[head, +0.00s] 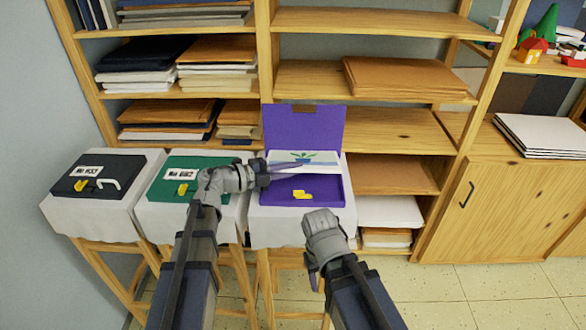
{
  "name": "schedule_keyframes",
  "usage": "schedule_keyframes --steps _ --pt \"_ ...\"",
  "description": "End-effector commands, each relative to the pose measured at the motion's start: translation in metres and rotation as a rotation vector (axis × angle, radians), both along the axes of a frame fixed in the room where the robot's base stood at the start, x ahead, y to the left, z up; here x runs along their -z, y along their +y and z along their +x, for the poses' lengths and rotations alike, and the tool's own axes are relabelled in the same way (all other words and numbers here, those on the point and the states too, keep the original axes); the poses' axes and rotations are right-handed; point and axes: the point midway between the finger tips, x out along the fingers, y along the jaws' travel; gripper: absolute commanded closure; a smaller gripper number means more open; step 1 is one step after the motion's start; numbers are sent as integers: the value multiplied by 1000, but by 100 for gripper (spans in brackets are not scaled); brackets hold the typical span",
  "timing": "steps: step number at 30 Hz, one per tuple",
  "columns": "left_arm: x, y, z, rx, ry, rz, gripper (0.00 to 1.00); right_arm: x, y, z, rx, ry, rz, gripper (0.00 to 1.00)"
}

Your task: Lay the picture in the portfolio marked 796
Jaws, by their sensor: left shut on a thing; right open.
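A purple portfolio (330,190) lies open on the right-hand cloth-covered stand, its lid (303,128) raised at the back. A yellow clasp shows at its front; I see no readable number on it. The picture (304,157), pale with a green plant and a blue band, is over the back part of the portfolio. I cannot tell whether it touches the portfolio's floor. My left gripper (272,172) is shut on the picture at its left side, and its fingers hide part of it. My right gripper (314,262) is open and empty, in front of the stand.
A closed green portfolio (210,163) and a closed black portfolio (125,168) lie on stands to the left; their white number labels are too blurred to read surely. Wooden shelves (375,22) with paper stacks stand behind. Open floor (500,290) lies at the right.

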Motion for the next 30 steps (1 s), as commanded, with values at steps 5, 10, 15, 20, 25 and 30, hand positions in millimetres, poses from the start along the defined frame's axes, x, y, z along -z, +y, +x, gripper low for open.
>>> schedule_keyframes --steps 5,10,15,20,25,30 --pt "18 0 0 0 0 0 100 18 0 0 0 0 0 50" --pt "31 0 0 0 0 0 100 31 0 0 0 0 0 50" --pt "41 0 0 0 0 1 100 40 0 0 0 0 0 50" --pt "44 0 0 -1 1 4 100 43 0 0 0 0 0 50" --pt "44 0 0 0 2 5 100 43 0 0 0 0 0 50" --pt "45 0 0 0 3 4 100 43 0 0 0 0 0 50"
